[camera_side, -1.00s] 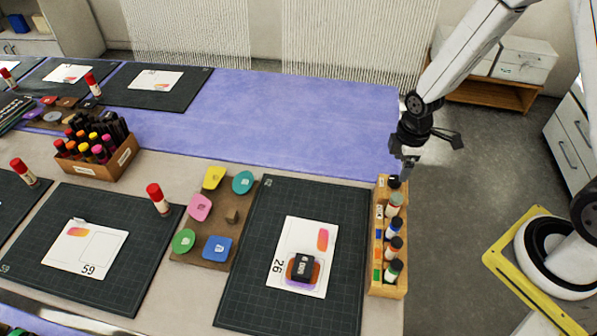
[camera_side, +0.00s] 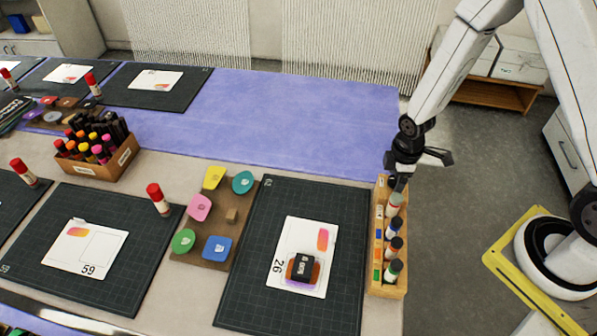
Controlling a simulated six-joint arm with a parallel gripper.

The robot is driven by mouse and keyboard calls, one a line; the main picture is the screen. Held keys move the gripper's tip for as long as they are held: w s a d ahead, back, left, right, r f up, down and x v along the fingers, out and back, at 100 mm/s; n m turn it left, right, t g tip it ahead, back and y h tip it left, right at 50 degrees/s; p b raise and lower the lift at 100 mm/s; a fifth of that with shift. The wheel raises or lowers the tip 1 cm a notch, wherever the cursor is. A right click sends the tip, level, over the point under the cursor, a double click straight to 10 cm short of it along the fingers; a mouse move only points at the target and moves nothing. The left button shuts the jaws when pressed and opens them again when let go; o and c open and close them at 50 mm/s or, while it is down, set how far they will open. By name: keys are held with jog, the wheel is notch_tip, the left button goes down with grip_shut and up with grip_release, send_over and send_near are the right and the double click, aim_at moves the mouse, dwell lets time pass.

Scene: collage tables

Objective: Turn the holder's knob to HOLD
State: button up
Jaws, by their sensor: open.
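The wooden holder (camera_side: 401,290) stands along the right edge of the table, with several small bottles in a row and colored labels on its left side. My gripper (camera_side: 397,183) is over the far end of the holder, pointing down. Its fingers look close to or around a small dark part there, which may be the knob. The fingers cover most of that part, so I cannot tell contact or which way it is turned. The gripper is open. No HOLD marking is readable at this size.
A black block (camera_side: 303,265) sits on a white card (camera_side: 320,226) on the dark cutting mat (camera_side: 257,297), left of the holder. A board with colored pieces (camera_side: 199,249) lies further left. A purple strip (camera_side: 300,110) of table behind is clear.

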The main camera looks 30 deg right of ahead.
grip_shut()
jog(key=shift+m, duration=0.5)
jog(key=m, duration=0.3)
jog(key=shift+m, duration=0.3)
jog(key=m, duration=0.9)
jog(key=shift+g, duration=0.3)
jog(key=m, duration=0.4)
jog(key=shift+m, duration=0.3)
